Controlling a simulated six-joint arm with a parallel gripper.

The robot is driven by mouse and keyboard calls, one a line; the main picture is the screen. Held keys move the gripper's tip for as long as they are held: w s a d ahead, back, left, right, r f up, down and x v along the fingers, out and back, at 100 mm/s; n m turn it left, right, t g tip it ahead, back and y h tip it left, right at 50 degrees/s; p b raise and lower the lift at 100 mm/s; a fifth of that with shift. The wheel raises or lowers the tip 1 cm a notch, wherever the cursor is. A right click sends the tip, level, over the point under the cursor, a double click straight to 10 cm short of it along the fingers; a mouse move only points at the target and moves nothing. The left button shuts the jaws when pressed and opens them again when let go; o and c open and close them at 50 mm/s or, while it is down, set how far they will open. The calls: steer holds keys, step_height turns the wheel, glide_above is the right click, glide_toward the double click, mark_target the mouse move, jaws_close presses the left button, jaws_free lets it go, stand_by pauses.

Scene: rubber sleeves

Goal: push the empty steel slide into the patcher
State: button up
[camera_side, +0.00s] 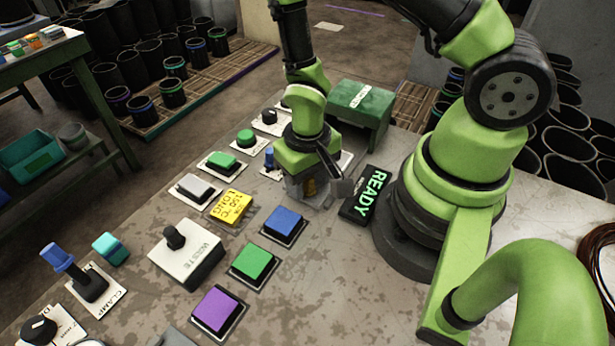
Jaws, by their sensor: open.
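The green housing (362,102) with a pale label on its top, which I take for the patcher, stands at the back edge of the bench. My gripper (318,192) is low over the bench in front of it, pointing down, with its jaws open. A pale flat edge (346,160) shows between my gripper and the housing; it may be the steel slide, but my gripper hides most of it. I cannot tell whether my gripper touches it, or how far it reaches into the housing.
A black READY sign (364,194) lies close to the right of my gripper. Blue (283,222), green (253,262) and purple (218,309) buttons, a yellow note (231,206) and a white WASTE box (187,257) stand in front and left. Bare bench lies at front right.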

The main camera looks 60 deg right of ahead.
jaws_close()
steer(key=shift+d, duration=3.5)
jaws_free()
steer(key=shift+r, duration=0.15)
step_height(320, 180, up, 10)
